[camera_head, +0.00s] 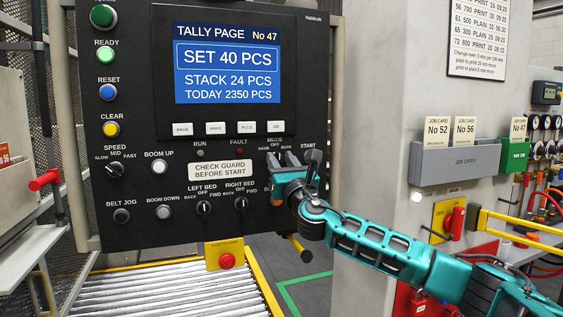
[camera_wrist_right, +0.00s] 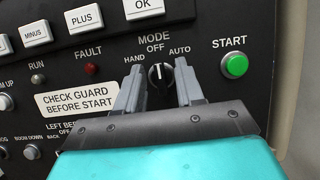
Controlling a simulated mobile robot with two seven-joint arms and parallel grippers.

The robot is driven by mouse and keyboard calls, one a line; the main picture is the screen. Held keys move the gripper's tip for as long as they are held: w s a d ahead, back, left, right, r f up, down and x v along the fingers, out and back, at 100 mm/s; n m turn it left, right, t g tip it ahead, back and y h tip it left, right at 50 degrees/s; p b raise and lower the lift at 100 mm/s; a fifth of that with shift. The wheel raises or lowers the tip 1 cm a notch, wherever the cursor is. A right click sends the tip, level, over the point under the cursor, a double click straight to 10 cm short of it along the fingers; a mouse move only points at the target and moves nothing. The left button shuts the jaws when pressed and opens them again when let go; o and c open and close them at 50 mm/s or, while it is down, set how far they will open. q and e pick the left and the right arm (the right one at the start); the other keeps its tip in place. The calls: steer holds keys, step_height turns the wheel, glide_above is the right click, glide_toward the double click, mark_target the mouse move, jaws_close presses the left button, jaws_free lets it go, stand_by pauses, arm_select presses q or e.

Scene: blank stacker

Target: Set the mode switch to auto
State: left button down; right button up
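The mode switch (camera_wrist_right: 159,76) is a black rotary knob with a white pointer mark, under the labels HAND, OFF and AUTO in the right wrist view. Its mark points up, toward OFF. My right gripper (camera_wrist_right: 158,92) has its two grey fingers spread on either side of the knob, with a visible gap to each. In the head view my right gripper (camera_head: 287,159) is at the panel below the MODE label and hides most of the switch. I cannot tell how deep the fingertips reach. My left gripper is not in view.
The green START button (camera_wrist_right: 234,65) sits just right of the fingers. The red FAULT lamp (camera_wrist_right: 91,68) and a CHECK GUARD plate (camera_head: 219,169) are to the left. A red stop button (camera_head: 227,261) and roller conveyor (camera_head: 180,290) lie below the panel.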

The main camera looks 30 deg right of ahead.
steer(key=shift+c, duration=0.5)
jaws_close()
steer(key=shift+m, duration=0.4)
steer(key=shift+m+h, duration=0.6)
steer(key=shift+m, duration=0.1)
steer(key=m+h, duration=0.1)
steer(key=m, duration=0.1)
steer(key=m+g+h, duration=0.1)
steer(key=m, duration=0.1)
steer(key=shift+m+g+p, duration=0.3)
steer(key=shift+m, duration=0.1)
steer(key=m+g+h+p, duration=0.1)
steer(key=m, duration=0.3)
steer(key=shift+m+h, duration=0.3)
steer(key=shift+h, duration=0.1)
steer(key=shift+m+g+h, duration=0.3)
steer(key=shift+m+g, duration=0.1)
steer(key=shift+m, duration=0.2)
